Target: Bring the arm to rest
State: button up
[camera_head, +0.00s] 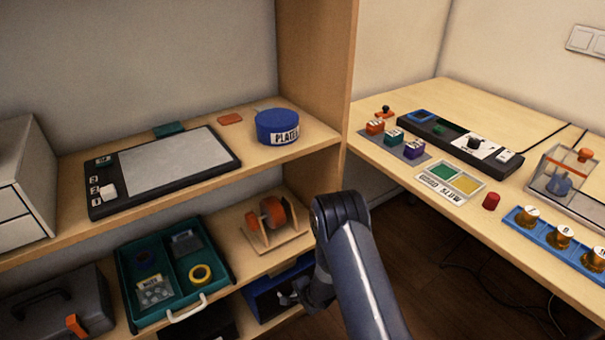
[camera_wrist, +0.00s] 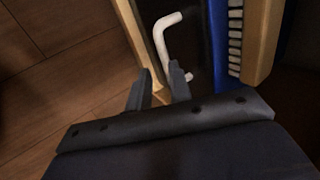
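My arm (camera_head: 355,265) reaches down in front of the lower shelves in the head view, bent at its dark elbow. Its far end is low, beside a dark blue box on the bottom shelf, and is mostly hidden behind the forearm. In the wrist view my gripper (camera_wrist: 160,72) shows two dark fingers with a gap between them. Nothing is clearly held in the gap. A white bent handle (camera_wrist: 160,38) lies just beyond the fingertips, partly hidden by the right finger. I cannot tell whether they touch.
The dark blue box (camera_head: 262,292) and shelf edges are close to my gripper. A teal tray (camera_head: 126,290) and an orange spool (camera_head: 272,212) sit on the shelf above. The desk (camera_head: 440,222) at right holds several items. Open wood floor (camera_wrist: 50,75) lies left of the fingers.

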jog(key=b+x, duration=0.1)
jog(key=x, duration=0.5)
jog(key=shift+w+a+f+b, duration=0.15)
jog(key=shift+w+f+b, duration=0.05)
jog(key=shift+b, duration=0.15)
